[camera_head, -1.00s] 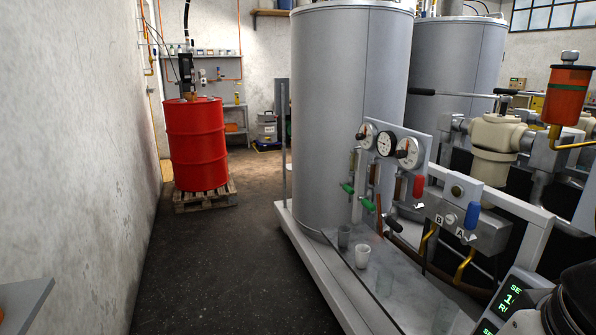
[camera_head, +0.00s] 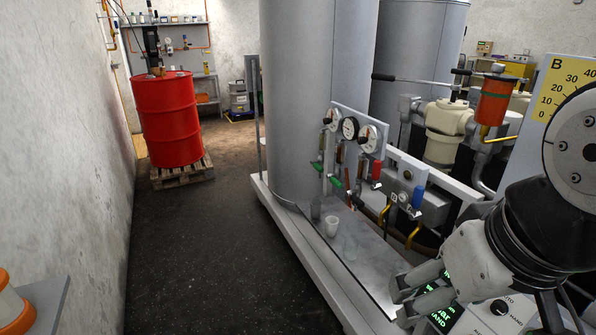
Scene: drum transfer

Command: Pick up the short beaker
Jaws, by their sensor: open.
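A gauge panel (camera_head: 358,128) with valve handles and pipes rises behind the ledge. A control box with a green display (camera_head: 445,311) is close to my gripper. A red drum (camera_head: 168,120) stands on a pallet at left. The dark floor (camera_head: 215,250) is clear.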

